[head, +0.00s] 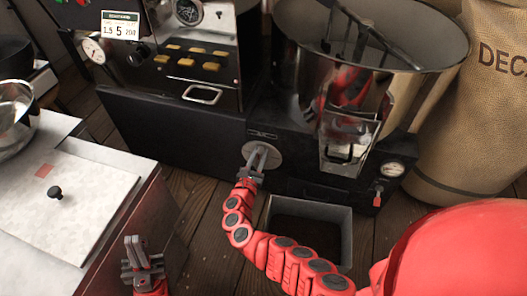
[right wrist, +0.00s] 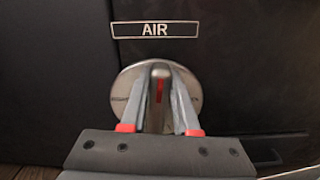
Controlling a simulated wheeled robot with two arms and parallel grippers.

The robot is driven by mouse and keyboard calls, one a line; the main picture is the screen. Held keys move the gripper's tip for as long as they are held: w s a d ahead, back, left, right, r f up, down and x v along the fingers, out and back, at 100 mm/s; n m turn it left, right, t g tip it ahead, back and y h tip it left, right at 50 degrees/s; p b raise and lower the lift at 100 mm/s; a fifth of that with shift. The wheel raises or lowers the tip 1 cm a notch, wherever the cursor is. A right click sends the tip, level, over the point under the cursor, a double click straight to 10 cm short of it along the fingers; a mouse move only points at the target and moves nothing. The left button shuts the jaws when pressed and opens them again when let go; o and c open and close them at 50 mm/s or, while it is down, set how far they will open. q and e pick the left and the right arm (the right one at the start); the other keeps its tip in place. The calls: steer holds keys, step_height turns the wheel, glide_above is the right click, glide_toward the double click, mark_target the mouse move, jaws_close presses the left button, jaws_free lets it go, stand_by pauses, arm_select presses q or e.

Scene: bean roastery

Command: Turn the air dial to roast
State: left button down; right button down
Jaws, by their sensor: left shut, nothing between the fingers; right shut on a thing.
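The air dial (head: 248,152) is a round silver plate on the black front of the machine. In the right wrist view, the dial plate (right wrist: 127,88) has a grey grip bar with a red mark, standing about upright, under a label reading AIR (right wrist: 155,30). My right gripper (head: 258,158) is shut on the bar; its two fingers (right wrist: 160,85) lie on either side of it. They hide part of the plate, and I see no roast marking. My left gripper (head: 142,250) is shut and empty, low at the left beside the white-topped table, far from the dial.
A metal drum (head: 440,58) with a black paddle stands above the dial to the right. An open dark bin (head: 345,225) lies on the floor below.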

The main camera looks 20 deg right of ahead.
mark_target(252, 145)
steer(key=n, duration=0.1)
steer(key=w+a+n, duration=0.1)
steer(key=n, duration=0.1)
steer(key=shift+a, duration=0.25)
steer(key=n, duration=0.1)
steer(key=a+n, duration=0.1)
steer(key=n, duration=0.1)
steer(key=shift+w+a+f+b, duration=0.15)
steer(key=shift+w+f+b, duration=0.15)
steer(key=shift+w+f, duration=0.1)
steer(key=shift+w+a+n, duration=0.2)
steer(key=shift+a+n, duration=0.05)
steer(key=shift+n, duration=0.35)
steer(key=c, duration=0.6)
jaws_free()
steer(key=shift+c, duration=0.2)
